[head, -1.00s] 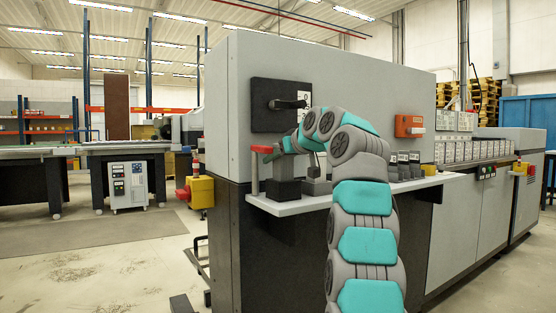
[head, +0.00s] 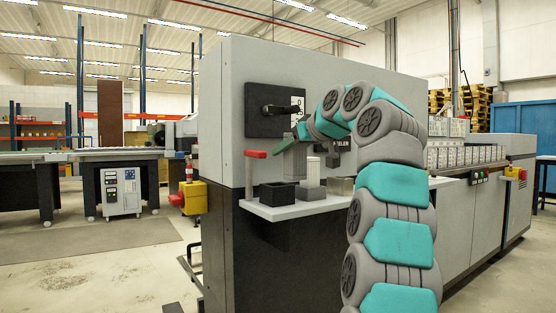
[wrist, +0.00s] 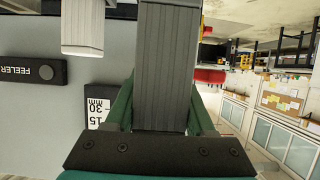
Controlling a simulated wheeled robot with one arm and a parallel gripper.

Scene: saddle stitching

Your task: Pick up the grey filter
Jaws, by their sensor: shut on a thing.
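The grey filter (wrist: 166,70), a ridged block, fills the middle of the wrist view. My gripper (wrist: 162,108) is shut on it, with a green finger at each side. In the head view the grey filter (head: 295,162) hangs upright from my gripper (head: 300,134), above the shelf of the machine. Its far end is cut off in the wrist view.
A pale ridged filter (head: 313,171) stands on the shelf (head: 293,210), close beside the held one; it also shows in the wrist view (wrist: 82,28). An open black box (head: 277,194) and a red-topped post (head: 251,175) stand left. A black knob (head: 283,108) juts from the panel.

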